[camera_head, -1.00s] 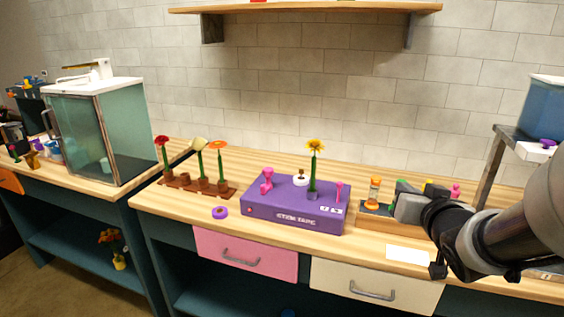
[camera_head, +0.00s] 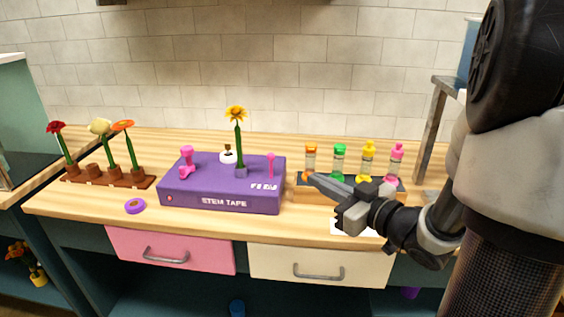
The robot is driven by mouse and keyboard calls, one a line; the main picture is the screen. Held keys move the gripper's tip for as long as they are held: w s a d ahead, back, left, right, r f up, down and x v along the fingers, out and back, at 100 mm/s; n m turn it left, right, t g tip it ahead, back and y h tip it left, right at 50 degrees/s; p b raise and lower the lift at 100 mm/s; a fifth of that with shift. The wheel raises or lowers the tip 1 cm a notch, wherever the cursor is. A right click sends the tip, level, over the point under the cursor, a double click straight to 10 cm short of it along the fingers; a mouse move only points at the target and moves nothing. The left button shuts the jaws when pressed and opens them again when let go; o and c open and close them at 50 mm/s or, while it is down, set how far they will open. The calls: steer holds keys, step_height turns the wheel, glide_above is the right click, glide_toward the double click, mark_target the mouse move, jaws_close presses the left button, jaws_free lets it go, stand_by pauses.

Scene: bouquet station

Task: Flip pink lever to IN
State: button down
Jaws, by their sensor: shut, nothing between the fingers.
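The purple stem tape box (camera_head: 222,196) sits on the wooden counter, left of my gripper. A thin pink lever (camera_head: 270,164) stands upright near its right end, above small white labels (camera_head: 264,187) too small to read. A thicker pink handle (camera_head: 187,160) stands at its left. A yellow flower (camera_head: 237,130) stands upright in a grey holder on the box, with a white spool (camera_head: 228,155) beside it. My gripper (camera_head: 311,178) is shut and empty, pointing left in front of the bottle rack, a short way right of the box and apart from the lever.
Several bottles with coloured caps, one of them green (camera_head: 339,158), stand in a wooden rack (camera_head: 312,194) behind my gripper. A brown flower stand (camera_head: 108,179) and a purple tape roll (camera_head: 135,206) are on the left. The counter in front of the box is clear.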

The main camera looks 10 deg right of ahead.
mark_target(273, 157)
steer(key=b+x, duration=0.2)
steer(key=x, duration=1.2)
steer(key=shift+d, duration=0.1)
